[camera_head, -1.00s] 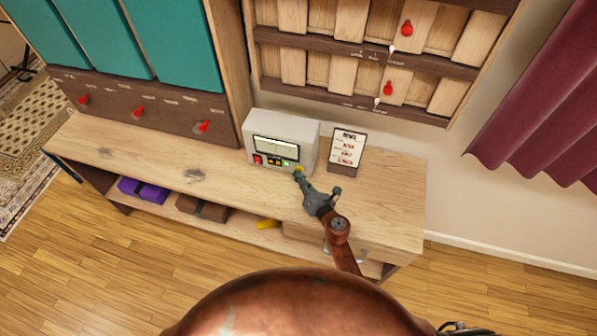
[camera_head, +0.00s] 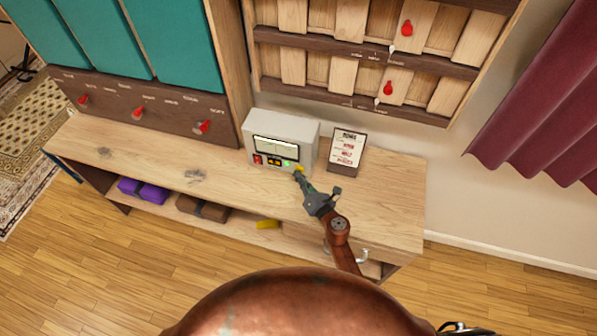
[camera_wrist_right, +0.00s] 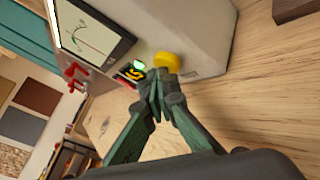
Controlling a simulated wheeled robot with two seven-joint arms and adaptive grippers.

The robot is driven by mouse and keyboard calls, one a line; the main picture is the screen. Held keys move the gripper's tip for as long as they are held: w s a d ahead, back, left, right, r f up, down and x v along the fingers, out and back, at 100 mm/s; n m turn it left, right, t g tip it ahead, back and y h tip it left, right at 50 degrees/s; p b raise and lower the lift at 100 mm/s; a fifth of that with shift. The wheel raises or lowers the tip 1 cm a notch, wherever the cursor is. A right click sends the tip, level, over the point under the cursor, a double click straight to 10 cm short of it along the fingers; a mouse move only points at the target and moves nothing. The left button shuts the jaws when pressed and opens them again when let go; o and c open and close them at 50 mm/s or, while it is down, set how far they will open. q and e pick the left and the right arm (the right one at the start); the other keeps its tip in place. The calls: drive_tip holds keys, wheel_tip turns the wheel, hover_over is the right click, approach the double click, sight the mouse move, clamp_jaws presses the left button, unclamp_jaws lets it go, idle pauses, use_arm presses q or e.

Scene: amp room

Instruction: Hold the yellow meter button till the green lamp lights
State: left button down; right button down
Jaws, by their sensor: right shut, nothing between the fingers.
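The grey meter box (camera_head: 300,131) stands on the wooden bench, with a lit screen on its front. Its green lamp (camera_head: 287,164) glows, and the lamp also shows bright in the wrist view (camera_wrist_right: 139,65). The yellow button (camera_wrist_right: 167,62) sticks out at the lower right of the meter's front. My right gripper (camera_head: 299,176) is shut and empty, its fingertips (camera_wrist_right: 160,80) at the button and seeming to touch it. The fingertips partly cover the button in the head view.
A small printed sign (camera_head: 346,149) stands just right of the meter. A purple box (camera_head: 143,190) and a brown box (camera_head: 202,209) lie on the shelf below. A rack with red knobs hangs above.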

drive_tip(key=shift+s+a, duration=0.3)
drive_tip(key=shift+s, duration=0.6)
drive_tip(key=shift+s+a, duration=0.15)
drive_tip(key=shift+s, duration=0.35)
drive_tip(key=shift+s+a, duration=0.2)
drive_tip(key=shift+s, duration=0.45)
drive_tip(key=shift+s+a, duration=0.25)
drive_tip(key=shift+s, duration=0.35)
drive_tip(key=shift+s+a, duration=0.2)
drive_tip(key=shift+s, duration=0.45)
